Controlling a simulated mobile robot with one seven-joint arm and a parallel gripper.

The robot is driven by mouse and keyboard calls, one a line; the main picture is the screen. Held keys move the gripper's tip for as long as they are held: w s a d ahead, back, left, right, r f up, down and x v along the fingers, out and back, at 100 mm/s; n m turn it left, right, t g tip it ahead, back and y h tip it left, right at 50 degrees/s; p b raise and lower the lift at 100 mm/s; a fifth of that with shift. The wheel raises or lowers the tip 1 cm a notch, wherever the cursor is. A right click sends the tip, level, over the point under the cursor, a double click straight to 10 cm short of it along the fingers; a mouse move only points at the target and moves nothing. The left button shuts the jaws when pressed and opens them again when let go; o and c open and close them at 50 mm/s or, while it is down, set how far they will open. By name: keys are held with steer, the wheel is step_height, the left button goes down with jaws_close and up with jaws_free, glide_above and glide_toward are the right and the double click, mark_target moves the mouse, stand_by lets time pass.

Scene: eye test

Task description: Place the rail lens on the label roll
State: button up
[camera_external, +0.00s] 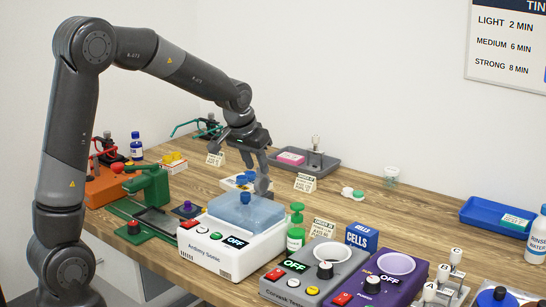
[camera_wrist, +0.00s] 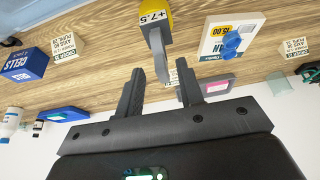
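A grey block with a yellow part and a white "+7.5" label (camera_wrist: 156,38), which looks like the rail lens, is at the top middle of the wrist view. Its narrow end points into the gap between my fingers. My gripper (camera_wrist: 161,82) is open, its fingers well apart; I see no finger pressed on the block. In the external view my gripper (camera_external: 257,165) points down behind the white sonic bath. A small grey shape (camera_external: 263,184) shows just below the fingers, probably the same block. I cannot tell for sure which thing is the label roll.
The sonic bath (camera_external: 228,246) stands in front of my gripper. A white card with blue pieces (camera_wrist: 216,40) lies beside the block. A grey tray (camera_external: 287,170) with a pink-topped box is behind. Sign cards stand nearby. Bare wood shows at right (camera_external: 425,215).

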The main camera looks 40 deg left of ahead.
steer(key=s+a+r, duration=0.2)
steer(key=s+r, duration=0.7)
steer(key=s+a+f+t, duration=0.1)
steer(key=s+a, duration=0.2)
steer(key=s, duration=1.9)
steer(key=shift+s, duration=0.25)
